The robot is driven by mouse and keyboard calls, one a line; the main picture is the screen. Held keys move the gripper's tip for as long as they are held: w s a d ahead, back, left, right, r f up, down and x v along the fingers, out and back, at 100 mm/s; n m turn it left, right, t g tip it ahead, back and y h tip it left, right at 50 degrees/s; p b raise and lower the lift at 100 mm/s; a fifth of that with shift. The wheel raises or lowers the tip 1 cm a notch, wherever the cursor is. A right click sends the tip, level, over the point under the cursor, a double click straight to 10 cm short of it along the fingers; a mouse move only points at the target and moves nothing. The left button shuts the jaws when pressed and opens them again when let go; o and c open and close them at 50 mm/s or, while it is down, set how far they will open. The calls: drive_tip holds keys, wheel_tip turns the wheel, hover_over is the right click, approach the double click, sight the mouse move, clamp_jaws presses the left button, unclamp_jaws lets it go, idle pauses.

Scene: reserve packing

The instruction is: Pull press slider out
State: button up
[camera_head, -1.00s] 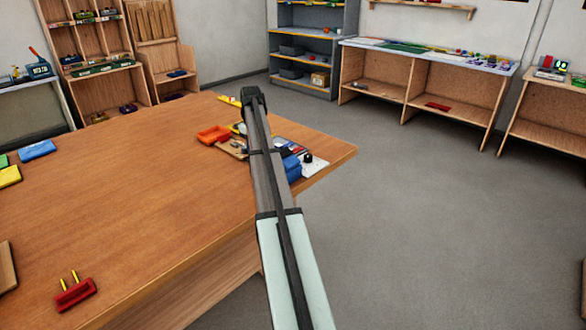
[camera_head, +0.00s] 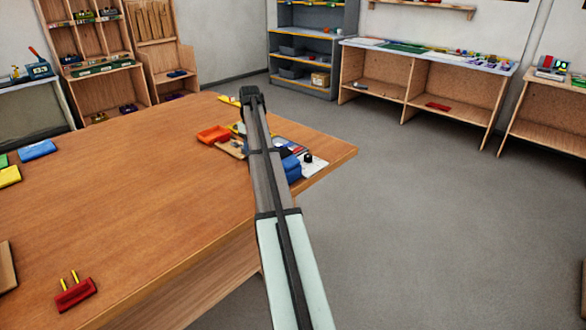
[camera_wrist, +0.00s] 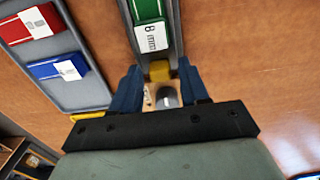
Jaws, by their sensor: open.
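In the wrist view my gripper (camera_wrist: 160,72) is open, its two blue fingers on either side of a small yellow tab (camera_wrist: 160,70). The tab is at the near end of a grey channel (camera_wrist: 173,48) holding a green labelled block (camera_wrist: 148,10). I cannot tell whether the fingers touch the tab. Behind it, between the fingers, a grey rounded part (camera_wrist: 166,97) shows partly. Which part is the press slider is not clear. In the head view my arm hides the fingertips and part of the items at the table's far end.
A grey tray (camera_wrist: 88,93) with a red (camera_wrist: 30,24) and a blue labelled block (camera_wrist: 58,67) lies left of my gripper. In the head view an orange tray (camera_head: 213,134) and a blue object (camera_head: 291,168) flank my arm. The table's (camera_head: 130,190) middle is clear.

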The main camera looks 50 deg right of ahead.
drive_tip(key=shift+r, duration=4.05)
